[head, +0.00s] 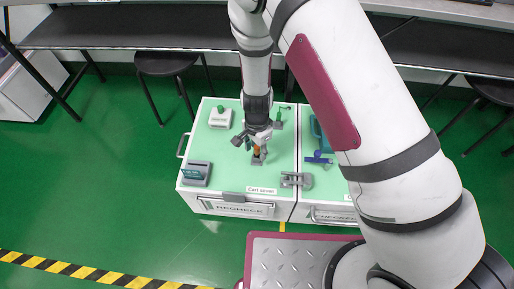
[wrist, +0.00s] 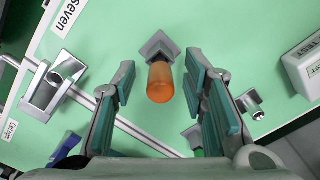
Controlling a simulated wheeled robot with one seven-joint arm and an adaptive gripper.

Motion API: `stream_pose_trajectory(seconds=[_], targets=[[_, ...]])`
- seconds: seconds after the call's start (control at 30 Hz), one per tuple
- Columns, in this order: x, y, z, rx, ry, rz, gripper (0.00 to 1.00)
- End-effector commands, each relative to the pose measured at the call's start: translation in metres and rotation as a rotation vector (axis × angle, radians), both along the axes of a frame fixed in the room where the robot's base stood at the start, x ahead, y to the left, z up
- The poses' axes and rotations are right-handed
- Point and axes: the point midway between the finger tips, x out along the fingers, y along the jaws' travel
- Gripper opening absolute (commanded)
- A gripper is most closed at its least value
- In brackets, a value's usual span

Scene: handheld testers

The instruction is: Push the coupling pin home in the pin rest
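The coupling pin, an orange cylinder (wrist: 160,82), stands at a grey square block (wrist: 157,46), which looks like the pin rest. In the head view the orange pin (head: 257,150) shows just below my gripper, with the grey block (head: 258,160) at its foot. My gripper (wrist: 160,68) is open, with one teal-padded finger on each side of the pin. Clear green shows between the pads and the pin, so they look apart. How deep the pin sits in the block cannot be told. In the head view my gripper (head: 257,139) partly covers the pin's top.
On the green cart top are a grey ringed bracket (head: 296,180), a grey box with a teal plate (head: 196,173), a white tester (head: 221,117), a grey block with a green peg (head: 278,125) and a blue item (head: 319,158). A "Cart seven" label (head: 262,190) lies at the front edge.

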Motion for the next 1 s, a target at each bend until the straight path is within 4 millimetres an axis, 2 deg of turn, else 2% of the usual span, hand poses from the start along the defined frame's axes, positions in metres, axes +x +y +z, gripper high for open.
stream_pose_trajectory(seconds=[0.13,0.23,0.7,0.83,1.0], targets=[[0.000,0.000,0.003,0.000,0.000,0.000,0.40],[0.000,0.001,0.012,0.001,-0.002,0.001,0.40],[0.000,0.001,0.100,0.001,-0.003,0.001,0.40],[0.000,0.000,0.113,0.001,-0.002,0.001,0.40],[-0.001,0.000,0.120,-0.001,0.001,0.001,0.40]])
